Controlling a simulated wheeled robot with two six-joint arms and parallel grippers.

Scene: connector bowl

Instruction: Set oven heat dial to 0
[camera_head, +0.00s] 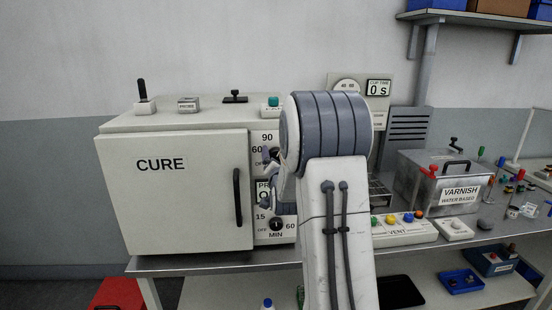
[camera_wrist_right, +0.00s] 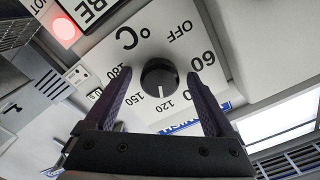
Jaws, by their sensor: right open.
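The oven (camera_head: 180,200) is a white box marked CURE, with its door shut. Its heat dial (camera_wrist_right: 159,77) is a round black knob on a white plate marked OFF, 60, 120, 150, 180 and °C, seen turned over in the right wrist view. Its white pointer line points between 120 and 150. My right gripper (camera_wrist_right: 158,80) is open, one finger on each side of the knob. I cannot tell whether the fingers touch it. In the head view my right gripper (camera_head: 270,178) is at the oven's control panel and covers much of the dial. My left gripper is not in view.
A second dial marked MIN (camera_head: 276,224) sits low on the panel. The door handle (camera_head: 238,197) is left of the panel. A red light (camera_wrist_right: 65,30) glows near the heat dial. A VENT box (camera_head: 405,229) and a varnish tank (camera_head: 440,187) stand to the right.

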